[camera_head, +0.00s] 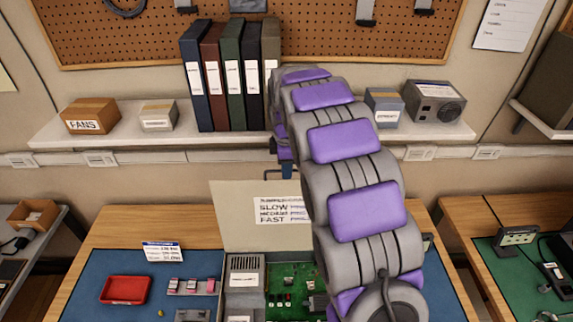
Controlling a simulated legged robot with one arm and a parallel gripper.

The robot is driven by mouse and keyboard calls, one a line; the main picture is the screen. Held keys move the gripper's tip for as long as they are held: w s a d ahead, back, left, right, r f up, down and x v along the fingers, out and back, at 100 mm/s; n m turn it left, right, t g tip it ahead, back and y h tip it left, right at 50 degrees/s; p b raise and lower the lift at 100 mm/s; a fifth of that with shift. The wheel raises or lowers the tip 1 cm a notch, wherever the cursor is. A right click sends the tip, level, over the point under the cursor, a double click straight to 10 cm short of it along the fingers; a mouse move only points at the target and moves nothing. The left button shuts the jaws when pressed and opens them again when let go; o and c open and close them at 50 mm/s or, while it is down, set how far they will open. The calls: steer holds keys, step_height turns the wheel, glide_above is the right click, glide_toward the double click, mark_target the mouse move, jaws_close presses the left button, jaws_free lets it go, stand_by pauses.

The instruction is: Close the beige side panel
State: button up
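The beige side panel (235,215) stands raised at the back edge of an open computer case, with a handwritten speed label (280,209) on its face. Inside the open case I see a grey power supply box (245,272) and a green circuit board (283,285). My grey and purple arm reaches up from the bottom right, covers the panel's right part, and bends down beyond it. My gripper (284,170) appears just above and behind the panel's top edge, mostly hidden. Its fingers are too small and covered to tell if open or shut.
A blue mat (95,275) on the wooden table holds a red tray (126,289), small parts and a small sign (162,252). Behind, a wall shelf (90,132) carries boxes and several binders (232,78). Another bench (500,210) stands at right.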

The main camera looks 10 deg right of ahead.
steer(key=shift+d, duration=1)
steer(key=c, duration=0.6)
steer(key=shift+a, duration=0.35)
jaws_close()
steer(key=shift+r, duration=0.1)
